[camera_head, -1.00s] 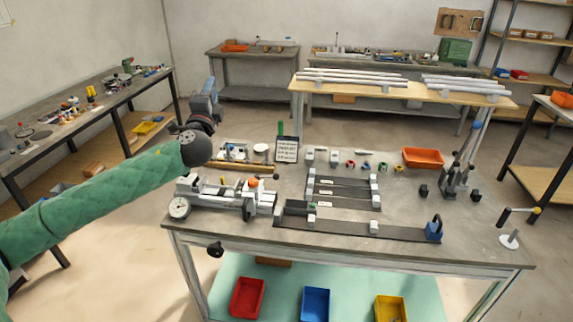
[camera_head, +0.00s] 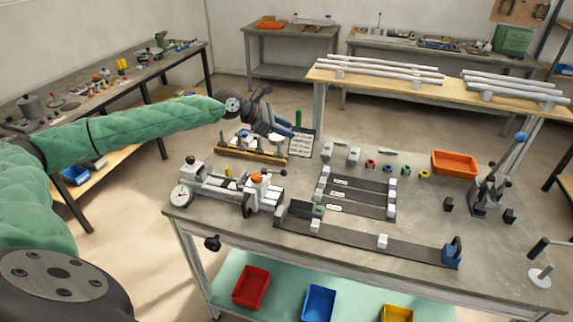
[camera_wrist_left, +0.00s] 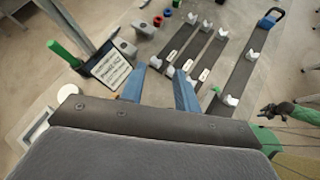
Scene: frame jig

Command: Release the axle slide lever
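A long grey slide fixture (camera_head: 215,190) with a dial and an orange knob (camera_head: 256,177) sits at the table's front left. A blue-knobbed lever (camera_head: 520,137) stands tilted on a grey base (camera_head: 487,195) at the far right. I cannot tell which part is the axle slide lever. My left gripper (camera_head: 302,130) is above the table's back left, near the upright note card. In the left wrist view its two blue fingers (camera_wrist_left: 160,70) are apart with nothing between them. A dark right gripper (camera_wrist_left: 273,108) shows small at the right edge there; its fingers are unclear.
The note card (camera_head: 301,143) and a wooden rack (camera_head: 250,150) of small parts are near the left gripper. Dark strips with white blocks (camera_head: 382,242) fill the table's middle. An orange bin (camera_head: 455,163) is at the back right.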

